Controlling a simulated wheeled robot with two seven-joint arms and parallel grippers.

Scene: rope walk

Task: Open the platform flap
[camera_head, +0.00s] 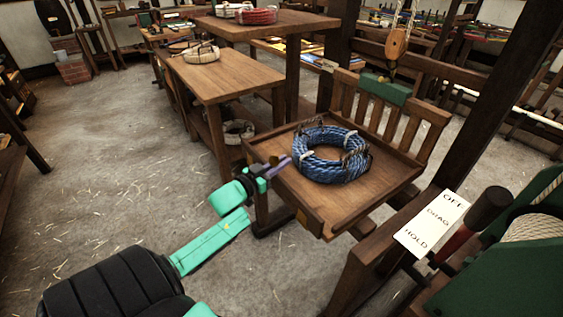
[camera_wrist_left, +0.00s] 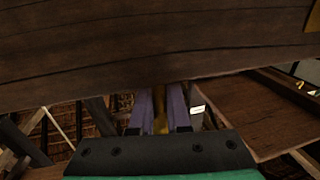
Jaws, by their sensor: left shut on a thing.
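The wooden platform (camera_head: 365,195) is a tray-like deck with a slatted back. A low board, apparently the flap (camera_head: 298,203), stands along its near left edge and looks upright. My left gripper (camera_head: 282,165), with purple fingers, is at the upper part of this board, towards its far end. In the left wrist view the dark board (camera_wrist_left: 150,55) fills the top. There the gripper (camera_wrist_left: 160,108) is shut on a narrow brass-coloured piece (camera_wrist_left: 160,112) just below the board's edge. The fingers hide much of that piece. My right gripper is not in view.
A blue rope coil (camera_head: 328,165) lies on the platform. A wooden table (camera_head: 225,82) with a pale coil (camera_head: 201,54) stands behind. At right are a label board (camera_head: 432,222) and a dark-knobbed lever (camera_head: 485,210). The floor to the left is open.

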